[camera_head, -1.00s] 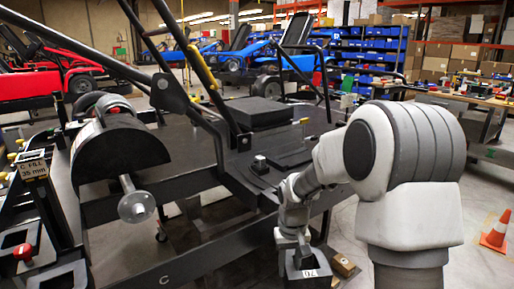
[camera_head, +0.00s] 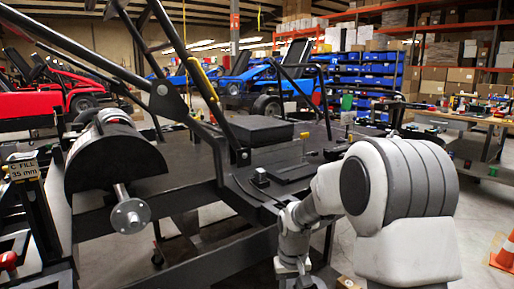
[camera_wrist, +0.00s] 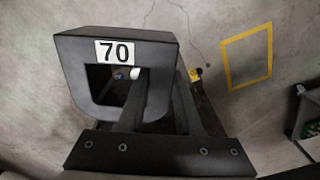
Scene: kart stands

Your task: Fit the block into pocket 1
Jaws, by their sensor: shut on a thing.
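The block (camera_wrist: 72,65) is dark, hollow and open-sided, with a white "70" label. In the wrist view my gripper (camera_wrist: 158,88) is shut on its right wall, one finger inside the hollow and the other outside. In the head view my gripper (camera_head: 297,272) is low at the bottom edge, in front of the dark kart stand (camera_head: 185,210); the block there is mostly cut off. Bare concrete floor shows below the block in the wrist view. I cannot pick out a pocket marked 1.
A rack with a "C FILL 35 mm" sign (camera_head: 22,171) stands at the left. A round hub (camera_head: 130,216) sticks out from the stand. An orange cone (camera_head: 503,255) stands at the right. A yellow floor outline (camera_wrist: 247,56) surrounds bare floor.

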